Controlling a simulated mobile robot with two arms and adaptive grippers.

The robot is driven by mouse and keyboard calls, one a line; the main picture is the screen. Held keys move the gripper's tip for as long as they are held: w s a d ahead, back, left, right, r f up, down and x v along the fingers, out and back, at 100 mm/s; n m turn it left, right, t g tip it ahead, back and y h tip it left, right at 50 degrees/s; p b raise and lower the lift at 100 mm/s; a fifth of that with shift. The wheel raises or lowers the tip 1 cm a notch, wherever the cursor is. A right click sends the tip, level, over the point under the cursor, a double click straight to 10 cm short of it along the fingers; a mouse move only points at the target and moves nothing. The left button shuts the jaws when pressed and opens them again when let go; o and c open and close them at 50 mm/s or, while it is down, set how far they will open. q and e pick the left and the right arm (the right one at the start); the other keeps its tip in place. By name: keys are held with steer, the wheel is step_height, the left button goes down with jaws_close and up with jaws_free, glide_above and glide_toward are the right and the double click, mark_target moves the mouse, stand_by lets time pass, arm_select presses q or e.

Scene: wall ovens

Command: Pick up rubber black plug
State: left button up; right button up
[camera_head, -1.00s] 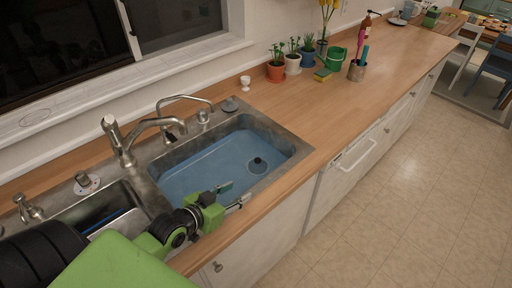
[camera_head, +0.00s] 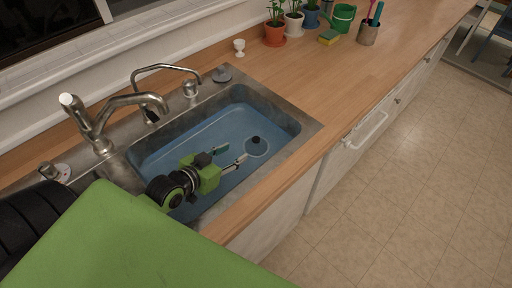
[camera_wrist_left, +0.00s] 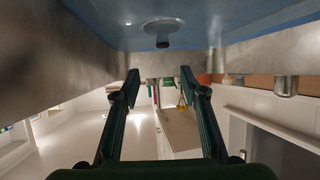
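The black plug (camera_head: 256,141) sits at the drain in the blue sink basin (camera_head: 190,140), toward its right end. It also shows in the left wrist view (camera_wrist_left: 162,42), at the top, beyond the fingertips. My left gripper (camera_head: 233,154) reaches over the basin from the left, just to the left of the plug. Its two fingers are apart with nothing between them. The left wrist view shows the open fingers (camera_wrist_left: 160,76) too, apart from the plug. My right gripper is not in view.
A faucet (camera_head: 100,125) and a thin curved spout (camera_head: 165,68) stand behind the basin. A grey round stopper-like piece (camera_head: 221,74) rests on the back rim. A white egg cup (camera_head: 239,47) and potted plants stand farther back. The wooden counter (camera_head: 310,85) right of the sink is mostly clear.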

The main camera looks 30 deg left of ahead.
arm_select(q)
steer(key=shift+w+a+f, duration=0.15)
steer(key=shift+w+f, duration=0.25)
steer(key=shift+f, duration=0.4)
glide_toward(254, 142)
steer(key=x, duration=0.4)
steer(key=shift+w, duration=0.2)
steer(key=shift+p+x, duration=0.7)
steer(key=shift+x, duration=2.2)
steer(key=shift+a+f, duration=0.1)
steer(key=shift+f, duration=0.05)
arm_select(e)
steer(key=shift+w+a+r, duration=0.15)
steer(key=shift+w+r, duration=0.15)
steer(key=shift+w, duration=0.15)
arm_select(q)
steer(key=shift+s, duration=0.1)
jaws_close()
